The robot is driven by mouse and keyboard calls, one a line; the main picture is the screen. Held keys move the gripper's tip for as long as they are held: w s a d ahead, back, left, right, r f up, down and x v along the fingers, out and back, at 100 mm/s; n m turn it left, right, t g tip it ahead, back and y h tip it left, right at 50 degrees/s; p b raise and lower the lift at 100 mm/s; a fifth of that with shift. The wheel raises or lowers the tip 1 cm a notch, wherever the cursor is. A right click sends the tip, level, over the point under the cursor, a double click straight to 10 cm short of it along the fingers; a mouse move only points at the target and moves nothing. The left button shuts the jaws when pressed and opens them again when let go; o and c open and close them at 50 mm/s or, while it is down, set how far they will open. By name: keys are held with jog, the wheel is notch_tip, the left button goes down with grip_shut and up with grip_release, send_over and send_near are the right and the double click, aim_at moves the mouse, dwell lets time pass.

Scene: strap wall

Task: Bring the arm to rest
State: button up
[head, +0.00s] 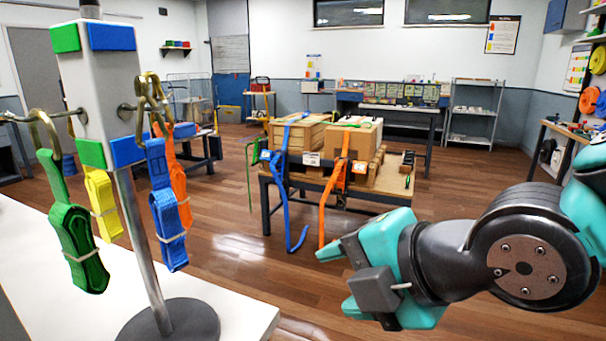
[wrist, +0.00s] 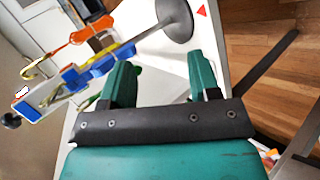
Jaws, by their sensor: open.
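My gripper (head: 333,281) is at the right of the head view, with its teal fingers spread apart and nothing between them. In the wrist view its two fingers (wrist: 161,80) also stand apart and empty. The gripper is to the right of the strap stand (head: 152,245) and clear of it. The stand has a post with green and blue patches, and hooks carrying a green strap (head: 75,235), a yellow strap (head: 103,205), a blue strap (head: 166,215) and an orange strap (head: 178,180). The stand also shows, tilted, in the wrist view (wrist: 172,17).
The stand is on a white table (head: 40,270) at the left. A dark-framed bench (head: 395,190) with cardboard boxes (head: 357,140), crossed by blue and orange straps, stands in the middle. A shelf rack (head: 474,110) is behind. The wooden floor (head: 230,235) between is clear.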

jog(key=s+d+r+m+g+h+p, duration=0.1)
jog(key=s+d+m+g+p, duration=0.1)
jog(key=m, duration=0.8)
jog(key=s+d+r+m+g+h+p, duration=0.2)
jog(key=s+d+m+g, duration=0.3)
jog(key=d+m, duration=0.3)
jog(key=shift+s+m+p, duration=0.6)
jog(key=shift+s+m, duration=0.05)
jog(key=shift+m, duration=0.35)
